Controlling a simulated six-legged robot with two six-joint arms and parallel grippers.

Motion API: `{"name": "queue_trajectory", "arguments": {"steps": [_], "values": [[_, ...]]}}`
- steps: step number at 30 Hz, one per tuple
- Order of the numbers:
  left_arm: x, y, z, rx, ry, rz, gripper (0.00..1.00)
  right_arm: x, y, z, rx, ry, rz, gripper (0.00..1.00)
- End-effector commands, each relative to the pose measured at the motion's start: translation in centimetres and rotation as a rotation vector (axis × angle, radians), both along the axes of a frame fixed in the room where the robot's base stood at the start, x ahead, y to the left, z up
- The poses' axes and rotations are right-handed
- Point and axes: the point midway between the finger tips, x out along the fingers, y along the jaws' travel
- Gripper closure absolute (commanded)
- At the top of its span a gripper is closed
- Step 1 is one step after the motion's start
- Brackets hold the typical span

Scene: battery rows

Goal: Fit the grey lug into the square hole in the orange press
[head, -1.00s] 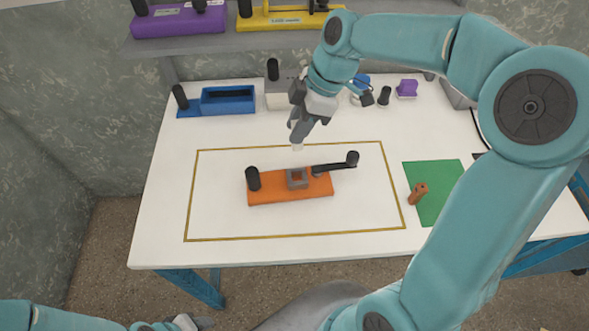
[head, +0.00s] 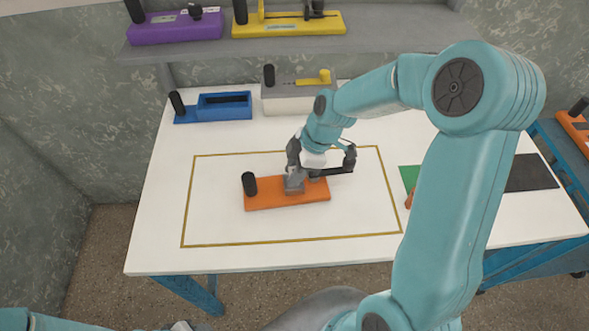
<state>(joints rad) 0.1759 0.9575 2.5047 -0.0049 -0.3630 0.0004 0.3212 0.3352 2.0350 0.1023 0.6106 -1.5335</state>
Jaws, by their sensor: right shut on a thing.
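The orange press (head: 275,200) lies on the white table inside the yellow outline. A black post stands at its left end and a black lever (head: 335,170) reaches out at its right. Its grey square socket (head: 294,187) is at the middle, its opening covered by my gripper. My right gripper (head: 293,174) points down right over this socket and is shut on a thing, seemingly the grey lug. The lug is hidden among the fingers, so I cannot tell whether it is in the hole. Of my left arm only bits show at the bottom edge; its gripper is not visible.
A blue fixture (head: 226,112) and a grey-white one (head: 290,105) with a yellow lever stand at the back. A purple press (head: 175,34) and yellow press (head: 290,30) sit on the shelf. A green mat (head: 409,177) is partly behind my arm. The table's front left is clear.

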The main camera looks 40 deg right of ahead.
Motion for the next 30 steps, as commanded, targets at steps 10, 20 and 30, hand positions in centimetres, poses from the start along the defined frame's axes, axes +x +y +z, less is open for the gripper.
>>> {"name": "queue_trajectory", "arguments": {"steps": [10,20,30], "values": [[0.0,0.0,-0.4,0.0,0.0,0.0,0.57,0.0,0.0,-0.2,-0.001,-0.001,0.001,0.45],[0.0,0.0,0.1,0.0,0.0,0.0,0.57,0.0,-0.1,0.5,-0.001,-0.002,-0.001,0.45],[0.0,0.0,-0.1,0.0,0.0,0.0,0.57,-1.2,-2.8,7.4,-0.003,-0.007,-0.002,0.45]]}}
